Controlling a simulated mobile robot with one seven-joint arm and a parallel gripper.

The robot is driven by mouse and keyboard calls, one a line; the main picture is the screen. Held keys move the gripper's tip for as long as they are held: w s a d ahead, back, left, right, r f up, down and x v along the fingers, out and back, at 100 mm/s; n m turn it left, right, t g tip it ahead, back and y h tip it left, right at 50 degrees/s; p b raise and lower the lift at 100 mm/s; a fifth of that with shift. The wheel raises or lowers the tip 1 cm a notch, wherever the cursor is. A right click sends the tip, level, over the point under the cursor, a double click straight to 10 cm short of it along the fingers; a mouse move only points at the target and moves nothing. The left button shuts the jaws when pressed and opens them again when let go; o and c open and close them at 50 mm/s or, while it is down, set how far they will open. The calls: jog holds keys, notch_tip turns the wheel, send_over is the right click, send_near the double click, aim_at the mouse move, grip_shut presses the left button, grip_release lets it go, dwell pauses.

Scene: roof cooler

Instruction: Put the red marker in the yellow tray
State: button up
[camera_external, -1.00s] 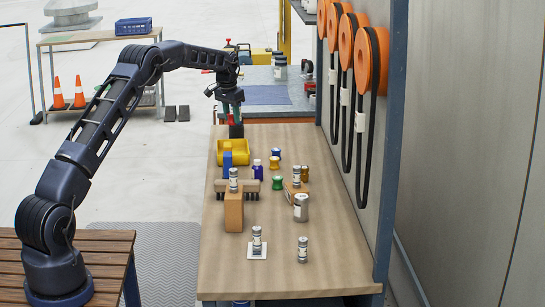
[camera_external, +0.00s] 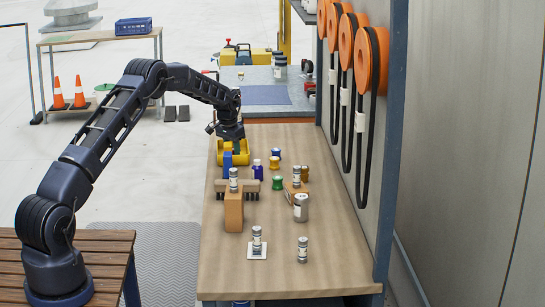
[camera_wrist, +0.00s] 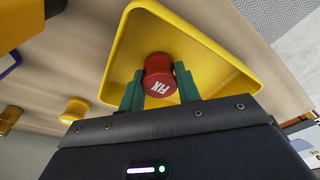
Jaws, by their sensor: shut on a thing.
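The red marker (camera_wrist: 158,67) shows in the wrist view as a short red cylinder with white "FIX" lettering. The green fingers of my gripper (camera_wrist: 160,90) are shut on it from both sides. It is over the inside of the yellow tray (camera_wrist: 210,62); I cannot tell whether it touches the tray floor. In the external view, the yellow tray (camera_external: 242,159) sits at the far left of the wooden bench, with my gripper (camera_external: 234,146) down over it. The marker is hidden there by the gripper and tray.
A blue item (camera_external: 227,164) stands directly in front of the tray. Spools and more canisters are to the right. The front left of the bench is clear.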

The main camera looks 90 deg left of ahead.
jog(key=shift+f, duration=0.15)
jog(key=o, duration=1)
jog(key=shift+c, duration=0.2)
notch_tip(320, 180, up, 12)
jog(key=s+d, duration=0.1)
jog(key=shift+s+d, duration=0.15)
jog(key=shift+d, duration=0.05)
